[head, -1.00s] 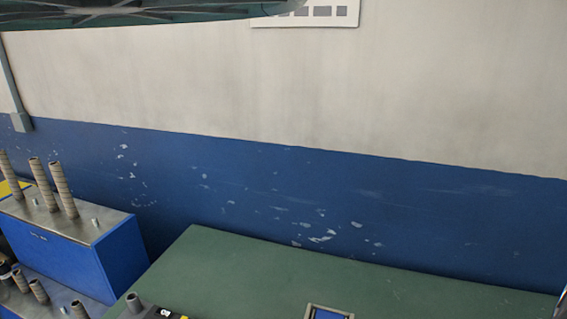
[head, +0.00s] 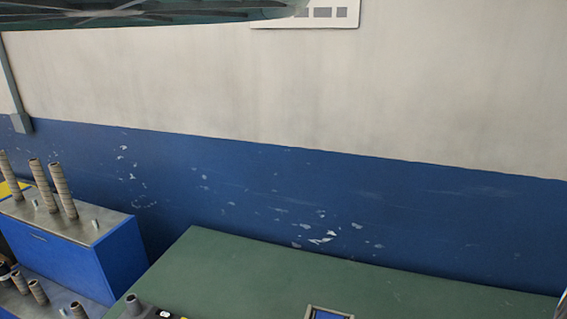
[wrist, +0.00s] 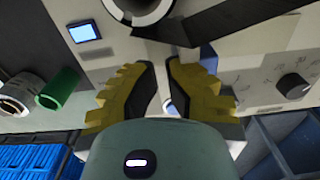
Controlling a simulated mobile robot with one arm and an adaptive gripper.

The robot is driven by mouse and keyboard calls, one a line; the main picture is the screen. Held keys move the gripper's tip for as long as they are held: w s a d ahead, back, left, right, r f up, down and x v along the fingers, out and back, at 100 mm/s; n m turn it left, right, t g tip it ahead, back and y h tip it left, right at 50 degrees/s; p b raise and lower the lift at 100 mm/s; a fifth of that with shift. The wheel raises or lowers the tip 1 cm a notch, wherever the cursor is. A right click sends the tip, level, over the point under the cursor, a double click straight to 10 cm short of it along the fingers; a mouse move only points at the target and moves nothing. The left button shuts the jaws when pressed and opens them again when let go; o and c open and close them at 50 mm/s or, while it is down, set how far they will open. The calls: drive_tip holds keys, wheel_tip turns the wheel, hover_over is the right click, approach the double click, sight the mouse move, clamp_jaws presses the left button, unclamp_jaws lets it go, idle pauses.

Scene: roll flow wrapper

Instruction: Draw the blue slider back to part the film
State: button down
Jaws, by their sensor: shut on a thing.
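My gripper (wrist: 160,72) shows in the wrist view with its yellow, ribbed fingers close together at the machine's pale panel. It is shut on what I take to be the blue slider (wrist: 208,58). A small blue part shows beside the right fingertip; the contact itself is hidden by the fingers. A dark bar (wrist: 235,25) runs from above the fingertips to the upper right. I cannot make out the film's cut or parting. The gripper and slider do not show in the head view.
In the wrist view a small lit screen (wrist: 85,31), a green roll (wrist: 59,89) and a black knob (wrist: 293,86) surround the fingers. Blue crates (wrist: 30,165) lie lower left. The head view shows a green surface (head: 260,275) and a blue cabinet (head: 90,265) with cores.

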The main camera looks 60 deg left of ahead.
drive_tip(key=shift+w+d+f+b, duration=0.2)
drive_tip(key=shift+w+d+b, duration=0.45)
drive_tip(key=shift+b, duration=0.25)
drive_tip(key=shift+w+d+f+b, duration=0.2)
drive_tip(key=shift+w+d+b, duration=0.35)
drive_tip(key=shift+b, duration=0.3)
drive_tip(key=shift+w+d+b, duration=0.65)
drive_tip(key=shift+d+b, duration=0.25)
drive_tip(key=shift+b, duration=0.4)
drive_tip(key=shift+w+d+b, duration=0.65)
drive_tip(key=shift+d+b, duration=0.25)
drive_tip(key=shift+b, duration=0.4)
drive_tip(key=shift+r, duration=0.2)
drive_tip(key=shift+s+a+p, duration=0.4)
drive_tip(key=shift+a+p, duration=0.1)
drive_tip(key=shift+p, duration=0.25)
drive_tip(key=shift+s+r+p, duration=0.1)
drive_tip(key=shift+r+p, duration=0.55)
drive_tip(key=shift+r, duration=0.1)
wheel_tip(320, 180, up, 7)
drive_tip(key=p, duration=0.5)
drive_tip(key=shift+d+f, duration=0.15)
